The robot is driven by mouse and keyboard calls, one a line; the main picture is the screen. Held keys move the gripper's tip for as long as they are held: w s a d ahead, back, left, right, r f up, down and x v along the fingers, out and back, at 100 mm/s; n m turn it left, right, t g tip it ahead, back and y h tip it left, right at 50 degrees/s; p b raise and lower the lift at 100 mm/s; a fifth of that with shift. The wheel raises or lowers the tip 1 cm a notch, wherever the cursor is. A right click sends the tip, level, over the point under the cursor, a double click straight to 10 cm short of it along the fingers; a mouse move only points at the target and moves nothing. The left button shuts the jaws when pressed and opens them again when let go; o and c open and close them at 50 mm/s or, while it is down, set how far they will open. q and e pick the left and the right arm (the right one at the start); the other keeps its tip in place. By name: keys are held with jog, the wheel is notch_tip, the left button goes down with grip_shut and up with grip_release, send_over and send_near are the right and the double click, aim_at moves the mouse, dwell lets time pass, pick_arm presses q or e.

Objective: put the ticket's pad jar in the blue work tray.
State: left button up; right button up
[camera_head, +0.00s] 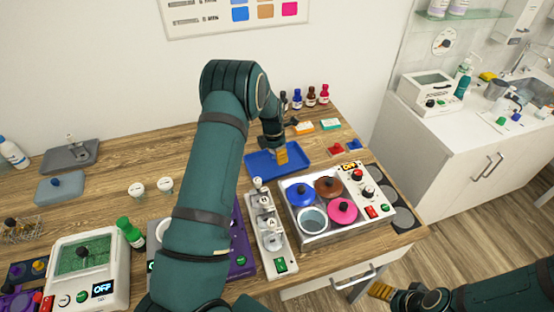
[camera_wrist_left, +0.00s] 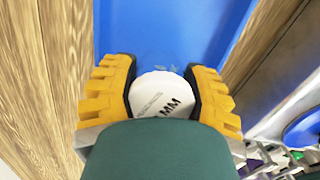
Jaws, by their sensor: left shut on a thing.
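My left gripper (camera_head: 281,155) is over the blue work tray (camera_head: 256,163), with its yellow fingers pointing down. In the left wrist view the two yellow fingers (camera_wrist_left: 160,98) are shut on a jar with a round white lid (camera_wrist_left: 153,90). The lid carries small print and the letters "MM", partly covered by my gripper. The blue tray (camera_wrist_left: 170,30) shows beneath the jar; whether the jar touches its floor I cannot tell. The jar is hard to make out in the head view. My right gripper (camera_head: 381,290) is at the lower right, away from the table; its opening is unclear.
Two white-lidded jars (camera_head: 165,185) stand left of my left arm. A device with coloured round lids (camera_head: 343,210) and a narrow white unit (camera_head: 267,230) stand in front of the tray. Several small bottles (camera_head: 310,97) and an orange box (camera_head: 302,128) are behind it.

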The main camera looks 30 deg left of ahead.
pick_arm(q)
notch_tip(320, 180, down, 3)
jog(key=shift+w+r, duration=0.1)
jog(key=shift+f, duration=0.2)
jog(key=o, duration=0.9)
jog(key=shift+r, duration=0.1)
